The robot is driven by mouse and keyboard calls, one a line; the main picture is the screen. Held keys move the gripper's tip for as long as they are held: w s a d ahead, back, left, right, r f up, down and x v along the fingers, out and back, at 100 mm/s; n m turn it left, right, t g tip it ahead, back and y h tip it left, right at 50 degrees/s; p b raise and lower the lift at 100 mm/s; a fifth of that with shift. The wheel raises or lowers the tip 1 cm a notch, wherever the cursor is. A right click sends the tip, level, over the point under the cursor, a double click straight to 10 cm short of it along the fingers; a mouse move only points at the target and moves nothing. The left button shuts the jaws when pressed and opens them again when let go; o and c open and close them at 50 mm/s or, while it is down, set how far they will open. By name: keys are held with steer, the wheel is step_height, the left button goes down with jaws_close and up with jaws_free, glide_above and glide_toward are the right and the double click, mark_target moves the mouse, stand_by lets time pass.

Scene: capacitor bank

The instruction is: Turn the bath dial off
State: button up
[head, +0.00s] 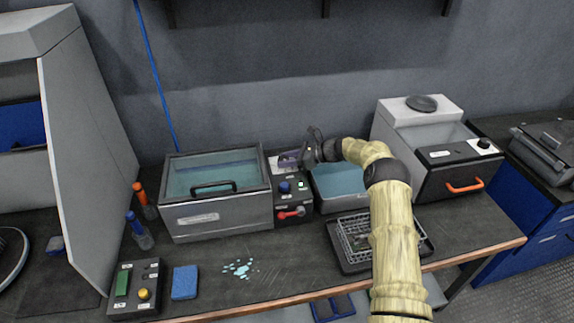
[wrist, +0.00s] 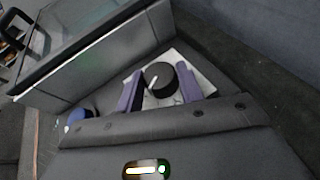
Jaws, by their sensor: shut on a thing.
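The bath dial (wrist: 160,74) is a round black knob with a white pointer mark, on a pale plate, in the wrist view. Its mark points to the lower left there. My gripper (wrist: 158,82) has its two purple fingers on either side of the dial and is shut on it. In the head view my gripper (head: 287,160) reaches left over the back of the black control box (head: 294,203) and hides the dial.
A wire basket (head: 350,231) stands in front.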

steer(key=shift+w+n+g+b, duration=0.1)
steer(key=shift+n+g+b, duration=0.65)
steer(key=shift+b, duration=0.4)
steer(key=o, duration=1)
steer(key=shift+d, duration=0.1)
steer(key=v, duration=1.7)
steer(key=shift+d+f+b, duration=0.1)
steer(key=shift+d+b, duration=0.2)
